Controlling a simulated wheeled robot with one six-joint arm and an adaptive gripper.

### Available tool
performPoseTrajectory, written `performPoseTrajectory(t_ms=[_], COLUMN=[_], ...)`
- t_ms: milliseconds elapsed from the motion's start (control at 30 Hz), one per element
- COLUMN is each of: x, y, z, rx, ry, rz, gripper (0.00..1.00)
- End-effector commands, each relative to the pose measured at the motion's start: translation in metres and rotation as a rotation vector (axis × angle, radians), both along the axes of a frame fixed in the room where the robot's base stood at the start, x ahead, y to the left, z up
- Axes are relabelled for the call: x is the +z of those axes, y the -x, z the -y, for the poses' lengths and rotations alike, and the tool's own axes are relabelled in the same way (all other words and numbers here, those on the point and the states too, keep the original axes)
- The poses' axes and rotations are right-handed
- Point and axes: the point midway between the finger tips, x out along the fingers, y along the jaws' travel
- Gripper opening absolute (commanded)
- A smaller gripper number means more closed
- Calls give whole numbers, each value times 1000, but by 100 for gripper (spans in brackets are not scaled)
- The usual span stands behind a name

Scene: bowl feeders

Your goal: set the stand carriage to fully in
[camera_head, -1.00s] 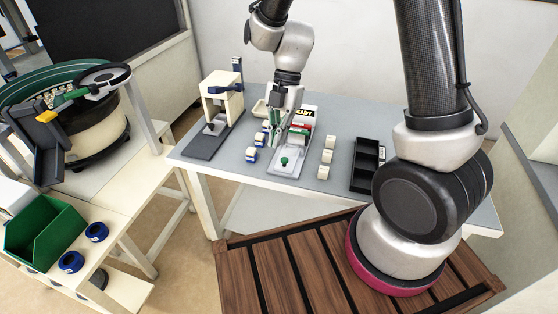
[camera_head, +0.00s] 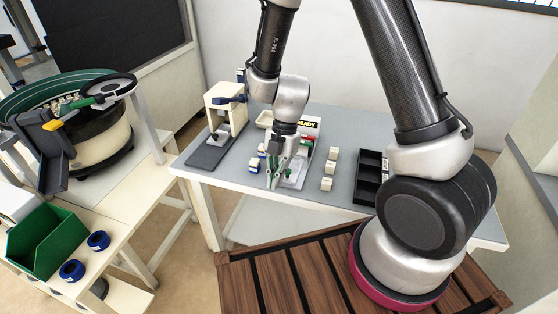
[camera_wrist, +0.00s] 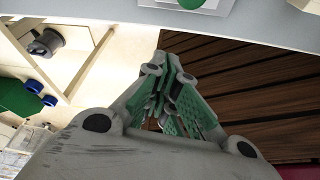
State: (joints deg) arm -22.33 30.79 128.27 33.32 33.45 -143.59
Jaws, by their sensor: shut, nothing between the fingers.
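A pale plate fixture (camera_head: 297,172) with a small sign reading READY (camera_head: 311,124) stands in the middle of the grey table. Its green knob is hidden behind my gripper in the head view, but a green round part (camera_wrist: 190,3) on a pale plate shows at the top edge of the wrist view. A cream stand (camera_head: 222,116) with a blue clamp and a grey base stands to the left. I cannot tell which part is the stand carriage. My gripper (camera_head: 273,185) is shut and empty, pointing down in front of the fixture, near the table's front edge.
A black tray (camera_head: 370,190) lies farther right. The bowl feeder (camera_head: 85,150) and a green bin (camera_head: 43,240) are at the left. The table's front strip looks clear.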

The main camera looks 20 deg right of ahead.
Motion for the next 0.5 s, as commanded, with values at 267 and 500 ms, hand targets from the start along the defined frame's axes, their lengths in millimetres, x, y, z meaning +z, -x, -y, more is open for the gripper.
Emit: performPoseTrajectory(t_ms=[267, 500], x=[-8, -8], y=[-21, -27], z=[20, 27], rx=[-3, -1], ry=[-1, 0], rz=[1, 0], gripper=[0, 0])
